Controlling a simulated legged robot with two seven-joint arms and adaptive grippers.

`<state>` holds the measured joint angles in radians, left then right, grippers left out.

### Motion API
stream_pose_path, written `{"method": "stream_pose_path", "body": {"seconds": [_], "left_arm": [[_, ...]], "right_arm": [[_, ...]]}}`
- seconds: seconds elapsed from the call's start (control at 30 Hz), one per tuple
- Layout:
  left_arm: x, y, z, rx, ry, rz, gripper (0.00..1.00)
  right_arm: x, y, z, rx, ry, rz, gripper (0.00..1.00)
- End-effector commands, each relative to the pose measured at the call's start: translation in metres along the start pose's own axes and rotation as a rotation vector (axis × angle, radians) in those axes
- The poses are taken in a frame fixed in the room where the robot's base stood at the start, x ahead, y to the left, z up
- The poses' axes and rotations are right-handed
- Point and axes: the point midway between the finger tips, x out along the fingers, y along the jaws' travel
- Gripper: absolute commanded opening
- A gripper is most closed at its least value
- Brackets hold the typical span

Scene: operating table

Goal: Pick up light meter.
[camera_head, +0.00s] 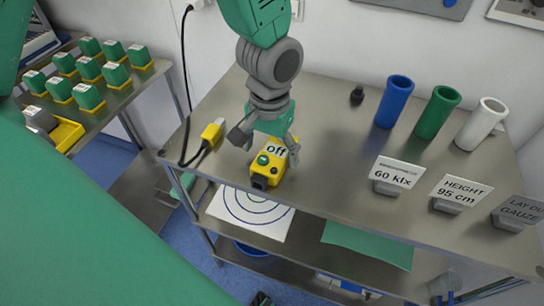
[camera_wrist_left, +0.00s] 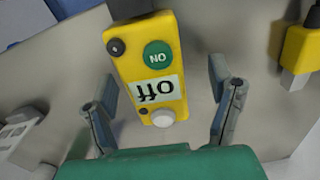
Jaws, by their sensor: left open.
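The light meter appears to be the yellow box (camera_head: 264,168) near the table's front edge, with a green button and a display reading "off". In the left wrist view the yellow box (camera_wrist_left: 151,65) also shows a black knob, a green "ON" button and a white dome. My left gripper (camera_head: 268,142) is open just above it. In the left wrist view my left gripper (camera_wrist_left: 162,82) has its fingers apart, one on each side of the box. My right gripper is not in view.
A yellow plug on a black cable (camera_head: 212,133) lies left of the box. Blue (camera_head: 394,102), green (camera_head: 437,112) and white (camera_head: 480,124) cylinders stand at the right. A "60 klx" sign (camera_head: 395,172) and other signs line the front right. A target sheet (camera_head: 250,212) lies below.

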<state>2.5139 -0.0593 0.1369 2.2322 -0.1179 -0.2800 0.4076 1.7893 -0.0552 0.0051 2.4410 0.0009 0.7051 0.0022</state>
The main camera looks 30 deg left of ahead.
Motion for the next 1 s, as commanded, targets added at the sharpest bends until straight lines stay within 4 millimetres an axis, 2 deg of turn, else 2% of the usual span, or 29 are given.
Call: {"method": "stream_pose_path", "body": {"seconds": [0.03, 0.1, 0.37, 0.47, 0.53, 0.57, 0.87, 1.0], "left_arm": [[0.008, 0.000, 0.001, 0.000, -0.002, -0.001, 0.76], [0.013, 0.001, 0.001, 0.000, -0.001, -0.002, 0.76], [0.015, 0.000, 0.001, 0.000, 0.001, 0.000, 0.76], [0.015, -0.001, 0.001, 0.000, 0.001, 0.001, 0.44], [0.015, -0.002, 0.001, 0.000, 0.000, 0.002, 0.20], [0.015, -0.002, 0.001, 0.000, 0.000, 0.002, 0.15], [0.013, -0.001, 0.001, 0.000, -0.001, -0.001, 0.15], [-0.005, -0.001, 0.000, 0.000, 0.003, 0.000, 0.15]], "right_arm": [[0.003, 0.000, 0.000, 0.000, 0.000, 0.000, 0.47], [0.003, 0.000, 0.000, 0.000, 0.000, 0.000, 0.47], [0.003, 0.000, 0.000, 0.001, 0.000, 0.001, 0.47], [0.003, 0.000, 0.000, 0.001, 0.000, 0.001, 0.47], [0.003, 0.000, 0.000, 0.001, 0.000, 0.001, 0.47], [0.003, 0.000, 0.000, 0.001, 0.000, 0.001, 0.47], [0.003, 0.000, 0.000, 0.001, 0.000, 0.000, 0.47], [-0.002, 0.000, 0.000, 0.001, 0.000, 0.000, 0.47]]}}
